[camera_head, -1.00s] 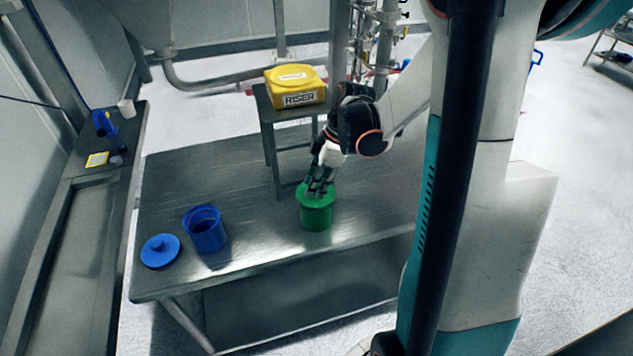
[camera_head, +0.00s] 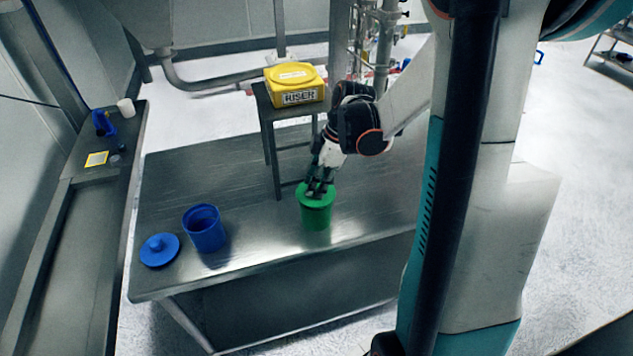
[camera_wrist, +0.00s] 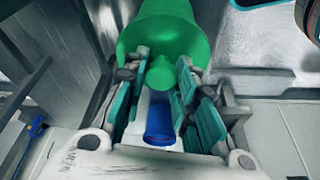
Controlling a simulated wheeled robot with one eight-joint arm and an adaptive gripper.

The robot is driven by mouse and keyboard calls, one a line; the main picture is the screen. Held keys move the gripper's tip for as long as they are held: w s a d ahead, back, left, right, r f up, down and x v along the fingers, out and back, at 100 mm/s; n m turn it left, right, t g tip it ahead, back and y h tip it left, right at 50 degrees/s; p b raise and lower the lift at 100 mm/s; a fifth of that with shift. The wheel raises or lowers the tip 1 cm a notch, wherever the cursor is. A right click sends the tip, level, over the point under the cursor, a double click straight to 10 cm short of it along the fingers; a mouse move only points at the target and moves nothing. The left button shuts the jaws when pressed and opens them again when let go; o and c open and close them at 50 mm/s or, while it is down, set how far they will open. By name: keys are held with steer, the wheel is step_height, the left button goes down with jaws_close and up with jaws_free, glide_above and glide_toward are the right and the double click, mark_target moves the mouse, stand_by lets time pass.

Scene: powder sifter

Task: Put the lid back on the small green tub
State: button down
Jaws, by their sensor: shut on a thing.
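The small green tub (camera_head: 316,217) stands upright on the metal table. Its green lid (camera_head: 326,199) is at the tub's mouth, with no clear gap between them in the head view. My gripper (camera_head: 318,190) comes down from above and is shut on the lid's knob. In the wrist view, the fingers of my gripper (camera_wrist: 160,85) are on either side of the green knob (camera_wrist: 165,73), with the wide lid (camera_wrist: 165,42) beyond. The fingers hide part of the lid's top, and I cannot tell whether it is fully seated.
A blue tub (camera_head: 205,230) stands open on the table (camera_head: 270,250), with its blue lid (camera_head: 160,250) lying to its left. A yellow box (camera_head: 295,80) marked RISER sits on a small metal stand (camera_head: 268,130) behind the green tub. The table's front right is clear.

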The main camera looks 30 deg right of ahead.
steer(key=c, duration=1.2)
jaws_free()
steer(key=o, duration=0.5)
steer(key=shift+c, duration=0.2)
steer(key=shift+r, duration=0.15)
steer(key=shift+r+p, duration=2.45)
steer(key=shift+r, duration=0.9)
